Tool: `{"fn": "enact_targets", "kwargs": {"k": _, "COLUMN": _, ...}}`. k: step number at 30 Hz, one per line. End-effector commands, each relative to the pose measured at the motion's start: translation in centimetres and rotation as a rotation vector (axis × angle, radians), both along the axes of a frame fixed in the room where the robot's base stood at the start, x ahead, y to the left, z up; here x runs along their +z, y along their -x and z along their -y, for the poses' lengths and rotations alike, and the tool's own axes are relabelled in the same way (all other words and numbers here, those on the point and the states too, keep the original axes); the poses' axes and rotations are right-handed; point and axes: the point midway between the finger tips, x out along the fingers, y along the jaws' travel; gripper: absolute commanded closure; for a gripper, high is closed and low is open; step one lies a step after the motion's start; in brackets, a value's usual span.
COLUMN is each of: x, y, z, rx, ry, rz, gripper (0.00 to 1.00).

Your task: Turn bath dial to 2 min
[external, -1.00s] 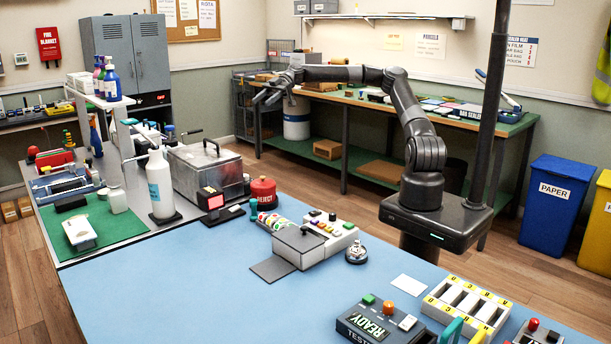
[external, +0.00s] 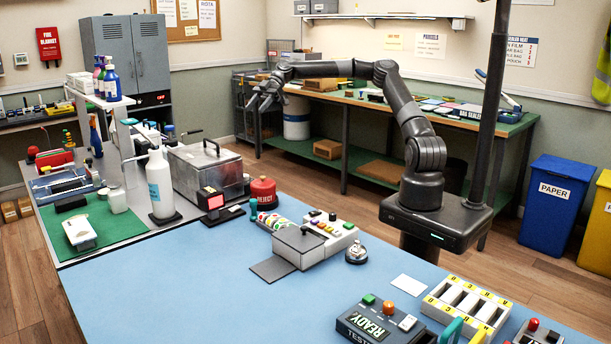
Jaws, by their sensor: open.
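The bath appears to be the lidded metal tank (external: 207,175) on the grey bench at left. My gripper (external: 258,106) is open and empty, in the air, pointing down. In the picture it shows to the right of the tank and above it, clear of it.
A grey lidded box (external: 299,246) and a button panel (external: 331,229) sit on the blue table (external: 190,290). A green-topped bench (external: 350,100) runs behind my arm.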

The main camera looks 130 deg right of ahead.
Motion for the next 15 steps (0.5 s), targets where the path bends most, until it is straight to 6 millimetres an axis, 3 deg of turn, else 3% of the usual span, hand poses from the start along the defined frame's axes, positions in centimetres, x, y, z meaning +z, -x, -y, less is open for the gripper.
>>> {"fn": "enact_targets", "kwargs": {"k": 1, "x": -2.2, "y": -1.5, "z": -0.2, "rx": 0.027, "ry": 0.008, "rz": -0.077, "gripper": 0.5}}
{"fn": "enact_targets", "kwargs": {"k": 6, "x": -8.8, "y": -3.7, "z": -0.3, "rx": 0.085, "ry": 0.053, "rz": -0.326, "gripper": 0.5}}
{"fn": "enact_targets", "kwargs": {"k": 10, "x": -11.8, "y": -4.1, "z": -0.1, "rx": 0.113, "ry": 0.092, "rz": -0.475, "gripper": 0.5}}
{"fn": "enact_targets", "kwargs": {"k": 15, "x": -13.5, "y": -4.0, "z": 0.1, "rx": 0.129, "ry": 0.124, "rz": -0.576, "gripper": 0.5}}
